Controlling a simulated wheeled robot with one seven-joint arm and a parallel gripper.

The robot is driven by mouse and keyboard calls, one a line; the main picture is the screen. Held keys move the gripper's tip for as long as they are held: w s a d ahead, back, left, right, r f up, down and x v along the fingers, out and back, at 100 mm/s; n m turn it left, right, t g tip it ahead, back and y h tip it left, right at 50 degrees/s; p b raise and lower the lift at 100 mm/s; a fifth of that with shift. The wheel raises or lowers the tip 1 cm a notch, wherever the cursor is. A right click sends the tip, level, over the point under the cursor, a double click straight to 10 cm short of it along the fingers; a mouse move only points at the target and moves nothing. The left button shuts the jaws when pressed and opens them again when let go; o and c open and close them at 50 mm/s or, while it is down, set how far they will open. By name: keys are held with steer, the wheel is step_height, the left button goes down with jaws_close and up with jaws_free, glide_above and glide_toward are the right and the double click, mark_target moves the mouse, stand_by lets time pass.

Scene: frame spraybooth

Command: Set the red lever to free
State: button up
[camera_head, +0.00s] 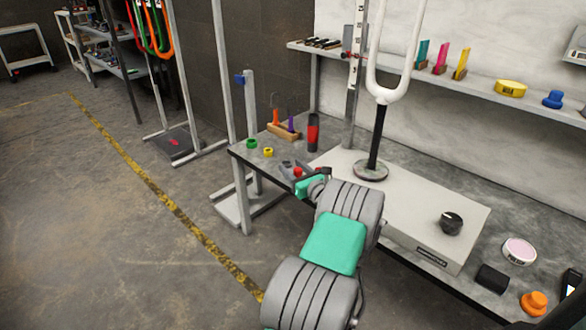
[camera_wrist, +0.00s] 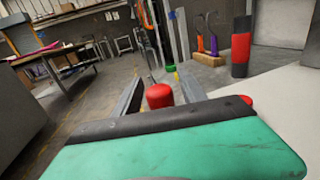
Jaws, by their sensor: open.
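A red rounded knob (camera_head: 298,171) shows on a small grey fitting near the bench's left edge; it may be the red lever's end. In the wrist view, a red knob (camera_wrist: 159,96) stands between the two grey fingers of my gripper (camera_wrist: 161,84). The fingers are apart, and I cannot tell whether they touch it. The knob's lower part is hidden by my gripper's body. In the head view my gripper (camera_head: 312,178) is beside the fitting, partly hidden by my arm. A small red piece (camera_head: 347,55) also sits on the upright rail. No "free" marking is readable.
The bench (camera_head: 335,136) carries a pale box (camera_head: 408,205) with a black dial (camera_head: 451,223). A red-and-black cylinder (camera_head: 313,133) and a wooden tool block (camera_head: 283,132) stand behind the fitting. Green (camera_head: 251,144) and yellow (camera_head: 268,152) rings lie left. The floor at left is open.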

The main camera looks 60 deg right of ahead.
steer(key=s+a+r+p, duration=0.6)
steer(key=s+a+r, duration=0.2)
steer(key=a+r, duration=0.3)
step_height(320, 180, up, 2)
steer(key=shift+a, duration=0.3)
steer(key=shift+c, duration=0.2)
